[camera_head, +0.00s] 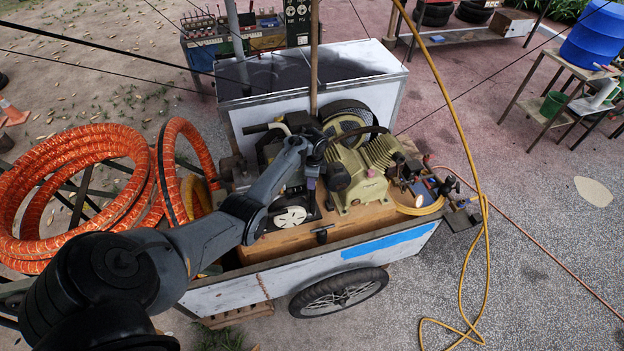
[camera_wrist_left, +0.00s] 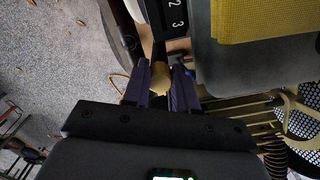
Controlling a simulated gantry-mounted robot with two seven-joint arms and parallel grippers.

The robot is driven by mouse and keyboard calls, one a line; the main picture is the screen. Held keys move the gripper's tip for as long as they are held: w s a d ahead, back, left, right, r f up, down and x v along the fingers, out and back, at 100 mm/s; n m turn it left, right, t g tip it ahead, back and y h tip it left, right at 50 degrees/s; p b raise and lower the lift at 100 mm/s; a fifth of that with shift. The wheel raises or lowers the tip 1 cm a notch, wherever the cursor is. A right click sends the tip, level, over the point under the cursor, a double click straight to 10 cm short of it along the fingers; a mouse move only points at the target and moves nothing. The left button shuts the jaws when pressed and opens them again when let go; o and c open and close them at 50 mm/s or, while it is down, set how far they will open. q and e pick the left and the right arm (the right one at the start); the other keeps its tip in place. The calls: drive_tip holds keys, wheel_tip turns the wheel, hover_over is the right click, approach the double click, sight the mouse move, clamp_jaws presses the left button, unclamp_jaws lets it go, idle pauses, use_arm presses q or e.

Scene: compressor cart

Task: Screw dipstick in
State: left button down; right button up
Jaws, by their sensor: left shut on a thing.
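My left gripper (camera_head: 311,183) reaches down over the cart beside the beige ribbed compressor (camera_head: 357,188). In the left wrist view its two purple fingers (camera_wrist_left: 160,90) are shut on a small tan, rounded piece, which looks like the dipstick's head (camera_wrist_left: 160,76). A dark narrow part runs from the tan piece away from the gripper. In the head view the gripper hides the dipstick, and I cannot tell whether its tip is inside a hole. The right gripper is not in view.
The compressor stands on a wooden deck in a white cart (camera_head: 391,245). Orange hose coils (camera_head: 85,190) lie at the left. A yellow hose (camera_head: 463,290) hangs at the cart's right. A blue barrel (camera_head: 595,38) stands on a table at the back right. Open ground lies right of the cart.

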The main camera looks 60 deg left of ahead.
use_arm(q)
drive_tip(key=shift+m, duration=0.7)
drive_tip(key=shift+m+p, duration=0.45)
drive_tip(key=shift+m, duration=1.05)
drive_tip(key=shift+m, duration=1.4)
